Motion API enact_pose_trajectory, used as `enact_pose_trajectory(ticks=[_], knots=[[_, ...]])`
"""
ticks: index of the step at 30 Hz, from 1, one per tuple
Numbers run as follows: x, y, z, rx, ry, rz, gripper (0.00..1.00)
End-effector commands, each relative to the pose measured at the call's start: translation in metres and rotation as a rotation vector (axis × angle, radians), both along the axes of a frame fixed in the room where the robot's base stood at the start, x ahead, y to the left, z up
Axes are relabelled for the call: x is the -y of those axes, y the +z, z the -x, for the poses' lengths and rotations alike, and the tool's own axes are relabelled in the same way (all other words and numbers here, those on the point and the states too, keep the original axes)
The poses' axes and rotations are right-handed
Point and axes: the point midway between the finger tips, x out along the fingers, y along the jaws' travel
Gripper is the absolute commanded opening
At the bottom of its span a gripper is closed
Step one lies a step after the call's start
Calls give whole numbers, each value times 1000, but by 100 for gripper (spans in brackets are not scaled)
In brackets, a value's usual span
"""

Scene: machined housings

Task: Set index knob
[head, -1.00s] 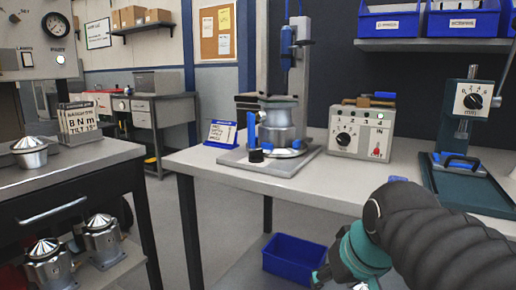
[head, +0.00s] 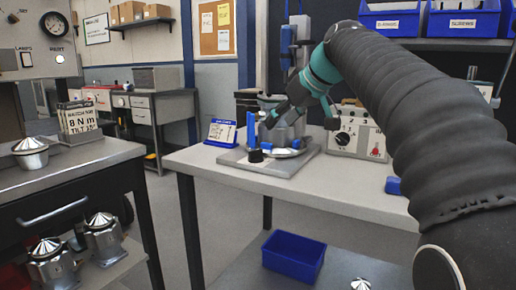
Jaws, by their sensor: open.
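The grey control box (head: 358,151) stands on the bench, right of the fixture. Its black dial knob (head: 342,139) shows on the front, with a red switch (head: 376,152) to the right. My arm hides part of the box's top and scale. The fixture holds a round metal housing (head: 284,138) on a grey base plate (head: 238,160). A blue upright lever (head: 251,130) and a small black knob (head: 256,155) stand at its front left. My gripper (head: 300,118) is open and empty, its fingers spread by the housing's top. Whether it touches the housing cannot be told.
A blue-framed card (head: 221,133) stands left of the fixture. A blue bin (head: 293,256) sits on the lower shelf. My arm covers the press at right.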

Motion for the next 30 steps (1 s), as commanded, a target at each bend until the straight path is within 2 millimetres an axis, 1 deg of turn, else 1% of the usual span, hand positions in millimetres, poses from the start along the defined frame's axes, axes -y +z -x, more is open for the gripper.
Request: enact_pose_trajectory(ticks=[5, 19, 24, 30], knots=[[-11, -18, -12, -4, 2, 0, 56], [-46, -78, -59, -3, 0, 1, 56], [-54, -90, -70, -2, -1, 1, 56], [-58, -95, -74, -1, -1, 1, 56]])
